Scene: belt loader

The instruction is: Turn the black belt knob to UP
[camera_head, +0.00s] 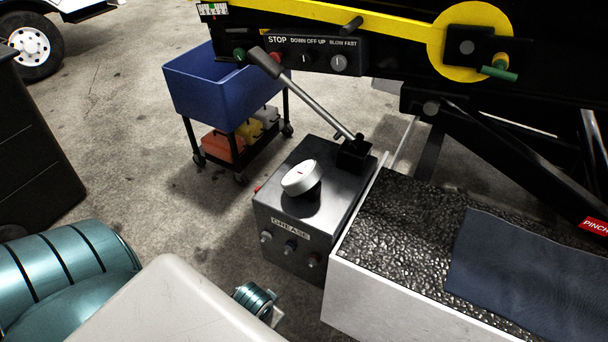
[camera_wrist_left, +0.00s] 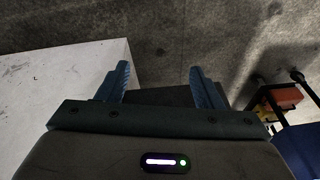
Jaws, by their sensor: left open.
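The black control panel (camera_head: 357,49) on the belt loader carries the labels STOP, DOWN OFF UP and SLOW FAST. The black belt knob (camera_head: 304,59) sits under DOWN OFF UP; its white mark looks about upright, under OFF. The grey speed knob (camera_head: 339,64) is to its right. The lever's black handle is just left of the belt knob and partly covers the stop button. My left gripper (camera_wrist_left: 160,78) is open and empty in the left wrist view, above the floor and away from the panel. My right gripper is not in view.
A grey grease box (camera_head: 320,226) with a white dial (camera_head: 301,177) and a long lever (camera_head: 318,107) stands below the panel. A blue cart (camera_head: 205,90) is behind it, left. A white-sided step (camera_head: 400,304) with a dark cloth (camera_head: 530,265) is at right.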

